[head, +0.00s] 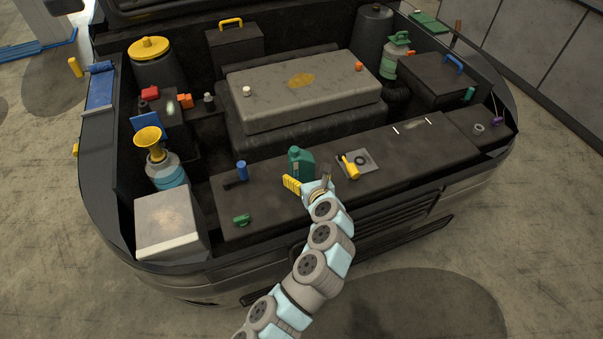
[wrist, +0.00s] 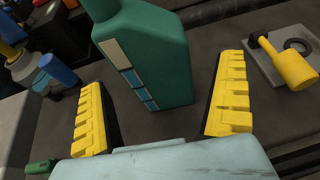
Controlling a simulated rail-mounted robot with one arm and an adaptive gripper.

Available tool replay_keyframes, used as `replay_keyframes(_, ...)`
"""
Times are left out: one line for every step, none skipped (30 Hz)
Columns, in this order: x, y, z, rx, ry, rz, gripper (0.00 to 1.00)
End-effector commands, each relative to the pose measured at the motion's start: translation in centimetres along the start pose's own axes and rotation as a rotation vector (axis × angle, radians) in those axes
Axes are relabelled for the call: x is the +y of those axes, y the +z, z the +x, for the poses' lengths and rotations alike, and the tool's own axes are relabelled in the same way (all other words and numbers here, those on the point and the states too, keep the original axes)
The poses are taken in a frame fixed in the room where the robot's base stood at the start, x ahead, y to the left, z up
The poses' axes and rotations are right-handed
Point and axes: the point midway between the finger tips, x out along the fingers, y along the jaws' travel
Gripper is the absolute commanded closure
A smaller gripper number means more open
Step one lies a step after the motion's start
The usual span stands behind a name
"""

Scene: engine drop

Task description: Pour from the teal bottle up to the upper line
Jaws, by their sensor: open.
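The teal bottle (head: 300,162) stands upright on the dark front panel. It fills the middle of the wrist view (wrist: 160,65), with a label strip and blue window marks on one face; its top is cut off there. My gripper (head: 308,184) is open at the near side of the bottle. In the wrist view its yellow fingers (wrist: 160,108) are spread to either side of the bottle's lower part, with gaps. A translucent reservoir (head: 166,172) with blue liquid and a yellow funnel (head: 149,141) on top is at the left. Its level lines are too small to make out.
A blue cup-like piece (head: 241,170) is left of the bottle, a green cap-like piece (head: 241,220) nearer. A yellow-handled item (head: 350,167) lies on a grey plate right of it. A white box (head: 168,223) stands front left. The panel's right part is mostly clear.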

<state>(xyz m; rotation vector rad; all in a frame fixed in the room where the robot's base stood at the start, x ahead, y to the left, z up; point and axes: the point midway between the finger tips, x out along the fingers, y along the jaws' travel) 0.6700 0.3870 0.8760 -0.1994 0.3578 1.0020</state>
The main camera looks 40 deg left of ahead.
Motion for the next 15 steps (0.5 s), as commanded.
replay_keyframes(0.2,-0.2,0.6,0.001,0.004,-0.003,0.00)
replay_keyframes(0.3,-0.3,1.0,0.002,0.006,-0.003,0.00)
replay_keyframes(0.5,-0.3,1.5,0.002,0.008,-0.004,0.00)
replay_keyframes(0.5,-0.4,1.9,0.002,0.007,-0.004,0.00)
replay_keyframes(0.5,-0.4,2.3,0.002,0.005,-0.005,0.00)
replay_keyframes(0.4,-0.4,2.7,0.001,0.003,-0.005,0.00)
replay_keyframes(0.4,-0.3,3.0,0.000,0.002,-0.004,0.00)
replay_keyframes(0.5,-0.3,3.3,0.000,0.003,-0.003,0.00)
replay_keyframes(0.5,-0.4,3.7,0.001,0.005,-0.003,0.00)
replay_keyframes(0.6,-0.4,4.0,0.002,0.006,-0.002,0.00)
replay_keyframes(0.6,-0.4,4.1,0.002,0.006,-0.002,0.00)
replay_keyframes(0.6,-0.4,4.3,0.002,0.006,-0.001,0.00)
replay_keyframes(0.5,-0.3,4.4,0.002,0.005,-0.001,0.00)
replay_keyframes(0.5,-0.3,4.4,0.002,0.004,0.000,0.00)
replay_keyframes(0.5,-0.3,4.4,0.001,0.004,0.000,0.00)
